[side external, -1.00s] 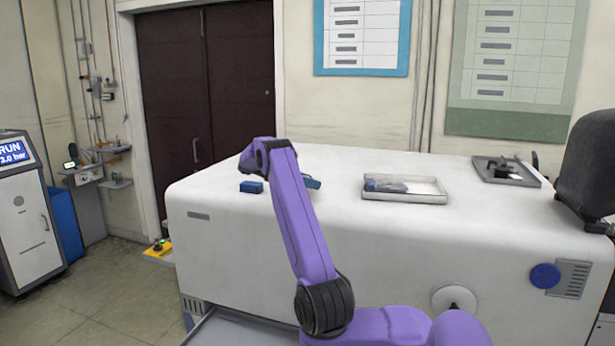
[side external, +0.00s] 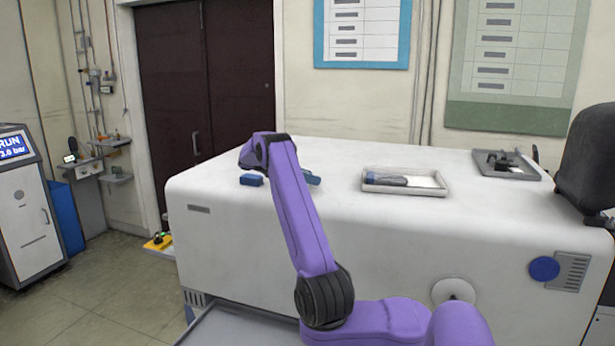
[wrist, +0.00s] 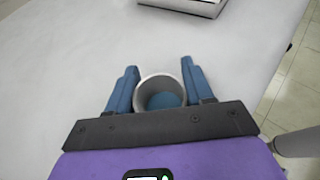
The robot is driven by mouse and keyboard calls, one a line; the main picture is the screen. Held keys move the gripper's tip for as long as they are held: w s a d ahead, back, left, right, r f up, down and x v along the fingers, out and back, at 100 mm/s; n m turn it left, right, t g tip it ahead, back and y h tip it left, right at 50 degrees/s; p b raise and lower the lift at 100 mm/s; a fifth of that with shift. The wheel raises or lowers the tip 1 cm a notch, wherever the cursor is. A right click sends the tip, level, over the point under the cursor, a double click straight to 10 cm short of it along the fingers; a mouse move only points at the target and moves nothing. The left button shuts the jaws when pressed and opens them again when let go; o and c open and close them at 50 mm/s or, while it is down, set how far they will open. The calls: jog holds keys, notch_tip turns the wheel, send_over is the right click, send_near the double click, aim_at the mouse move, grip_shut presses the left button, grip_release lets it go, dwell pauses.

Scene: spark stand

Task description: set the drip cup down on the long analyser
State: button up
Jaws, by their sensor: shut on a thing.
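The drip cup (wrist: 160,99) is a small round pale grey cup, blue inside, seen from above in the wrist view. My gripper (wrist: 159,73) has its two blue fingers on either side of the cup and is shut on it. The long analyser (side external: 390,230) is a big white cabinet with a broad flat top. In the side external view my blue fingers show on both sides of my purple arm, over the analyser's left part; the arm hides the cup. The cup appears upright over the white top. I cannot tell whether its base touches.
A shallow pale tray (side external: 430,192) with a dark, blue-ended tool lies to the right on the analyser top. A grey tray (side external: 510,173) with dark parts lies farther right, near a dark rounded thing (side external: 588,165). The top between is clear.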

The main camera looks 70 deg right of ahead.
jog(key=shift+f, duration=0.2)
jog(key=o, duration=1.1)
jog(key=v, duration=1.7)
jog(key=shift+w+a+r, duration=0.15)
